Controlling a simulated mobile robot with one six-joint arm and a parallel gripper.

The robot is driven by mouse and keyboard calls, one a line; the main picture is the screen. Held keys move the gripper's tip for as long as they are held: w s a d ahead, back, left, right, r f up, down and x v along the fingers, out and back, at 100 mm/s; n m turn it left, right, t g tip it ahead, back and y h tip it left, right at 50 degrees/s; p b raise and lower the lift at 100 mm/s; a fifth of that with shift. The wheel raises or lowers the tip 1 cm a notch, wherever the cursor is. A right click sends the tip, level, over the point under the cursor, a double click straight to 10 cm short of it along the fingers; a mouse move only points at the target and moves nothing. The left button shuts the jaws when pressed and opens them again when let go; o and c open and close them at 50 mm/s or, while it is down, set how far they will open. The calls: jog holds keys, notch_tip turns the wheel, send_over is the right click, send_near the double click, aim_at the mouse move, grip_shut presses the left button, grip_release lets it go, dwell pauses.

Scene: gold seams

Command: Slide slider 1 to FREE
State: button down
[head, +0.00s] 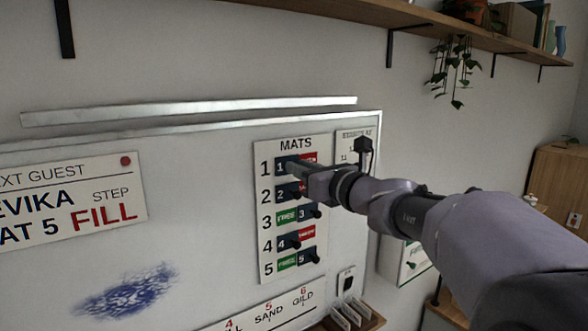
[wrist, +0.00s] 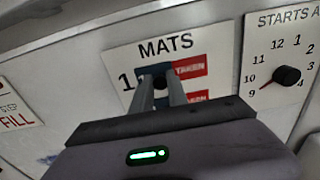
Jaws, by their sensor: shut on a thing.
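The MATS board (head: 296,146) hangs on the whiteboard with several numbered rows. Slider 1 (head: 282,166) is a dark blue tile in the top row. It sits at the left of its slot, with the red TAKEN label (wrist: 189,67) showing to its right. It also shows in the wrist view (wrist: 145,72). My gripper (wrist: 162,80) is shut on the knob of slider 1. In the head view my gripper (head: 297,169) comes in from the right and partly covers row 1. No green FREE label shows in row 1.
Below, slider 2 (head: 283,192) and slider 4 (head: 283,243) sit left, slider 3 (head: 303,214) and slider 5 (head: 303,258) right. A dial panel (head: 350,141) is close on the right. A shelf (head: 420,22) with a trailing plant is above.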

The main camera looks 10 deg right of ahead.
dwell(0.5)
jog(key=d, duration=0.2)
jog(key=w+d+p, duration=0.1)
jog(key=d, duration=0.1)
jog(key=w+d, duration=0.1)
jog(key=shift+w+d, duration=0.2)
jog(key=shift+d, duration=0.2)
jog(key=shift+a, duration=0.15)
jog(key=c, duration=1.7)
grip_release()
jog(key=shift+c, duration=0.2)
jog(key=o, duration=0.4)
jog(key=shift+c, duration=0.2)
jog(key=shift+o, duration=0.3)
jog(key=shift+w+d, duration=0.1)
jog(key=shift+d, duration=0.2)
jog(key=shift+a, duration=0.1)
